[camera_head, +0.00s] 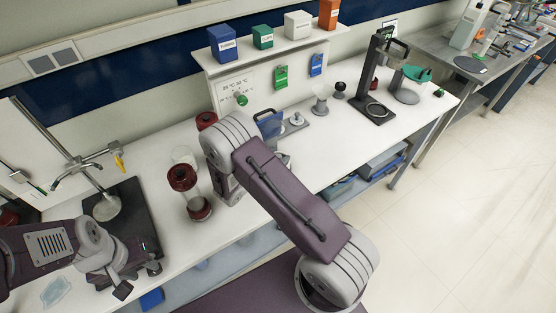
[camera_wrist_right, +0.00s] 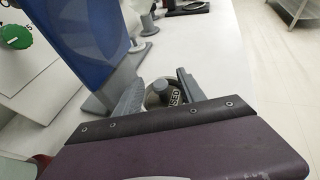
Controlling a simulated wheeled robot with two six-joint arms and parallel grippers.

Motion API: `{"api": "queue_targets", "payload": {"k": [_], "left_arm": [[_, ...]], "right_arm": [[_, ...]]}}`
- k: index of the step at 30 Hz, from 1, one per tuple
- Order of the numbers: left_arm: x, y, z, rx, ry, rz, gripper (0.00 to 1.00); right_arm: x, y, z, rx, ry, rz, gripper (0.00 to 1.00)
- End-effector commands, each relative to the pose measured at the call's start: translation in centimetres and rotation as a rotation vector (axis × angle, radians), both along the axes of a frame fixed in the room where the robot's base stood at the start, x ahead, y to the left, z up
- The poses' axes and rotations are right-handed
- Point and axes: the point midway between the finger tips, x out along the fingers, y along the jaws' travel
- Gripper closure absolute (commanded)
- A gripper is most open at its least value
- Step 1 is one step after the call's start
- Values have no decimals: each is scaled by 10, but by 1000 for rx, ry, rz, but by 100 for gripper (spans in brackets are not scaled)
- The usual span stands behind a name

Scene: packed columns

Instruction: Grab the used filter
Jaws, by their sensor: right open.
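In the right wrist view, a small round container with a grey knob and a dark label reading "SED" (camera_wrist_right: 160,95) sits low on the bench; it appears to be the used filter. Its lower part is hidden by my gripper body. My right gripper (camera_wrist_right: 158,88) is open, with one finger on each side of it; I cannot tell whether they touch it. In the head view my right arm hides this container and the gripper tips. My left gripper (camera_head: 138,280) is open and empty over the bench's left front edge.
A blue panel on a grey stand (camera_wrist_right: 90,45) rises close left of my right gripper. In the head view, a glass column with dark red ends (camera_head: 183,178) stands left of my right arm. A clamp stand (camera_head: 85,165) is further left. The bench's right part (camera_head: 345,140) has free room.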

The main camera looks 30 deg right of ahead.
Motion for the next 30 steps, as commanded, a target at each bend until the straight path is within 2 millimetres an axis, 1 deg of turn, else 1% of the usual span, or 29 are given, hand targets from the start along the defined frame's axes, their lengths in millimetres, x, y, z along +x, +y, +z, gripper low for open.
{"api": "queue_targets", "payload": {"k": [1,3,8,9,10,13,14,23,26,30], "left_arm": [[0,0,2,0,0,0,64],[0,0,1,0,0,0,64],[0,0,1,0,0,0,64],[0,0,1,0,0,0,64],[0,0,1,0,0,0,64],[0,0,1,0,0,0,64],[0,0,1,0,0,0,64],[0,0,2,0,0,0,64],[0,0,5,0,0,0,64],[0,0,15,0,0,0,64]], "right_arm": [[2,-5,-1,0,0,-2,53],[3,-7,-3,1,0,0,53],[4,-7,-4,1,0,1,53],[4,-7,-4,1,-1,1,59],[4,-7,-4,1,-1,1,67],[4,-7,-4,1,-1,1,95],[4,-7,-4,1,-1,1,100],[4,-7,-3,1,0,0,100],[4,-6,2,1,0,0,100],[5,-4,15,2,-2,-2,100]]}}
